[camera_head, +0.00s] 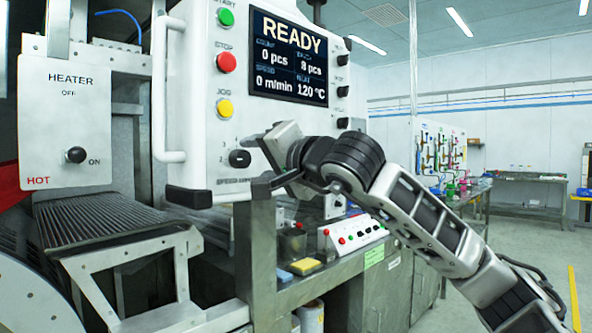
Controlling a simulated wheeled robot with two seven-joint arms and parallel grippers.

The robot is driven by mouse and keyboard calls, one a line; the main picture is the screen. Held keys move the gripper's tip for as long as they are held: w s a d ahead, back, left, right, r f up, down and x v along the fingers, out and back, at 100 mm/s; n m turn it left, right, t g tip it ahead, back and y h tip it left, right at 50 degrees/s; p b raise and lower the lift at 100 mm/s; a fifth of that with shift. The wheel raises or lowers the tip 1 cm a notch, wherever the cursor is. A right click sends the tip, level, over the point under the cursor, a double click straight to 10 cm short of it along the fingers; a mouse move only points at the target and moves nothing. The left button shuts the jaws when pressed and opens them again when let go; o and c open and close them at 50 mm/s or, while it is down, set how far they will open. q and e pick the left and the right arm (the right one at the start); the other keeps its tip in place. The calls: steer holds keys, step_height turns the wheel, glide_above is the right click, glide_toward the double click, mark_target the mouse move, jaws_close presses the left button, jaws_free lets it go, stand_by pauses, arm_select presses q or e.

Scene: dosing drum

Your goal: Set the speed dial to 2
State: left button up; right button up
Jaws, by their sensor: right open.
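The speed dial (239,158) is a small dark knob low on the white control panel (180,100), with small numbers around it. Its pointer is too small to read. My right gripper (259,164) is open just right of the dial, its fingers pointing left towards it. I see no finger around the dial, and cannot tell whether one touches the panel. The screen (289,57) above reads READY, with speed 0 m/min. My left gripper is not in view.
Green start (225,17), red stop (227,62) and yellow jog (225,107) buttons sit above the dial. A white handle (160,90) runs along the panel's left side. A heater box (66,120) marked HOT and a ribbed conveyor (95,222) stand at left.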

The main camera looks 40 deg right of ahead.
steer(key=s+b, duration=0.2)
steer(key=s, duration=0.9)
steer(key=shift+a, duration=0.2)
